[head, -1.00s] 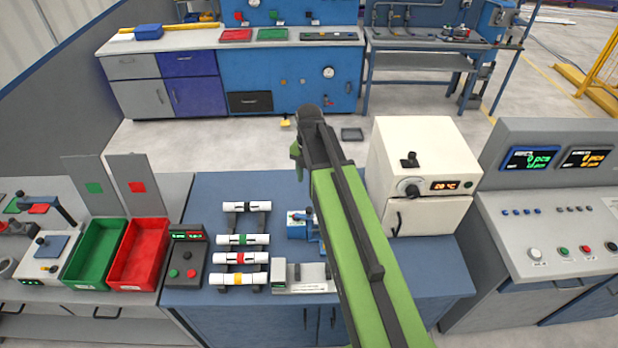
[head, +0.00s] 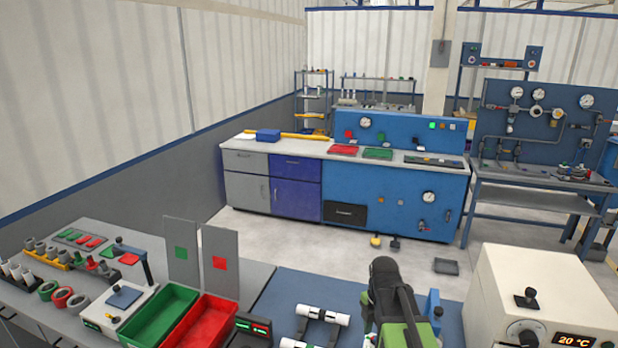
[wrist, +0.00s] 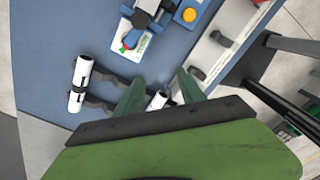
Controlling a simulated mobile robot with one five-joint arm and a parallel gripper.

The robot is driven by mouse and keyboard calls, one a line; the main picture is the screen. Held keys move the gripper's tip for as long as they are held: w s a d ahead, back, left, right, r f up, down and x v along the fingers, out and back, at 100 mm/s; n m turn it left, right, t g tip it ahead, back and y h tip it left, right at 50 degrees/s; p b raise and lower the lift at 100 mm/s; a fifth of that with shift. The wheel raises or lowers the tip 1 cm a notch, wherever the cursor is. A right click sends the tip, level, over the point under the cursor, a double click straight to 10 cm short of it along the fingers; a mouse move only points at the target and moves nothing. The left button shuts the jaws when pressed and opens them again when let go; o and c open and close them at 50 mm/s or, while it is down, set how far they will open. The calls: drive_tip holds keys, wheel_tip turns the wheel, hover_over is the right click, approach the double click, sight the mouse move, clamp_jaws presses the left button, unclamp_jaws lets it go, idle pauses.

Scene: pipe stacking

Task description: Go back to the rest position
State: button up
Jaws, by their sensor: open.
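My gripper shows in the wrist view (wrist: 158,92) with its two dark green fingers spread apart, open and empty. It hangs above the blue workbench (wrist: 50,50). In the head view my arm reaches up from the bottom, right of centre, and hides part of the bench; the fingertips cannot be made out there. A white pipe with black bands (wrist: 80,83) rests on a dark rack left of the gripper in the wrist view. The white pipe on the rack also shows in the head view (head: 322,315), left of my arm.
A white oven-like box (head: 545,290) stands close on the right. A green bin (head: 160,315) and a red bin (head: 212,322) stand at the left. A far bench (head: 300,148) is at the back, with open floor before it.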

drive_tip(key=s+a+f+m+b, duration=0.1)
drive_tip(key=s+m, duration=0.2)
drive_tip(key=m, duration=0.8)
drive_tip(key=s+a+f+m+b, duration=0.1)
drive_tip(key=s+f+m, duration=0.1)
drive_tip(key=m, duration=0.9)
drive_tip(key=shift+s+f+m, duration=0.25)
drive_tip(key=shift+s+m, duration=0.15)
